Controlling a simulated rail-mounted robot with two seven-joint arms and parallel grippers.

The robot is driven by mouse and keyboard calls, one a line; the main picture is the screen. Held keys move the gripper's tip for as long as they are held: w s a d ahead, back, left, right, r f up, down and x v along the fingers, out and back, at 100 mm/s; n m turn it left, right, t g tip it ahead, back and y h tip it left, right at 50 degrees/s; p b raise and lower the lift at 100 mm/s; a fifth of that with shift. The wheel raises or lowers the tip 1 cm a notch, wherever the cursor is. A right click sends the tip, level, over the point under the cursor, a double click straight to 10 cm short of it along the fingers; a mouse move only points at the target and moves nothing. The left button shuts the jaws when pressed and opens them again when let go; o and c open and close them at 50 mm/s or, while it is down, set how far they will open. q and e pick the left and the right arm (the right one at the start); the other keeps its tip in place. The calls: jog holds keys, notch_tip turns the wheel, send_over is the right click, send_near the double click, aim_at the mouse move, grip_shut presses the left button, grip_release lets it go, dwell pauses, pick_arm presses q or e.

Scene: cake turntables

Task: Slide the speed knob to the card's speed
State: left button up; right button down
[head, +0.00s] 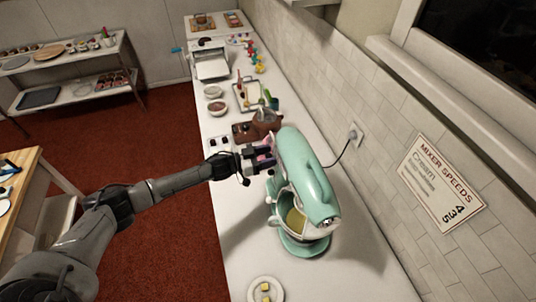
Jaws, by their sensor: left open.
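The mint-green stand mixer (305,180) stands on the white counter with its bowl (294,218) below the head; pale yellow contents show in it. The speed card (443,184) is on the tiled wall at the right; I read "MIXER SPEEDS" and "Cream" on it, with digits at its right side that are too small to read surely. My left gripper (262,158) is open beside the mixer head's far left side, close to it; I cannot tell whether it touches. The speed knob cannot be made out, perhaps hidden by the gripper. My right gripper is not in view.
A small plate (265,291) with yellow pieces is at the counter's near end. Brown containers (265,121), bowls (217,108) and a tray (248,94) stand beyond the mixer. A cord runs to the wall outlet (354,133). The counter left of the mixer is clear.

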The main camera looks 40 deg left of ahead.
pick_arm(q)
jog(key=shift+w+d, duration=0.1)
jog(key=shift+w, duration=0.05)
jog(key=shift+c, duration=0.3)
grip_shut()
dwell(0.3)
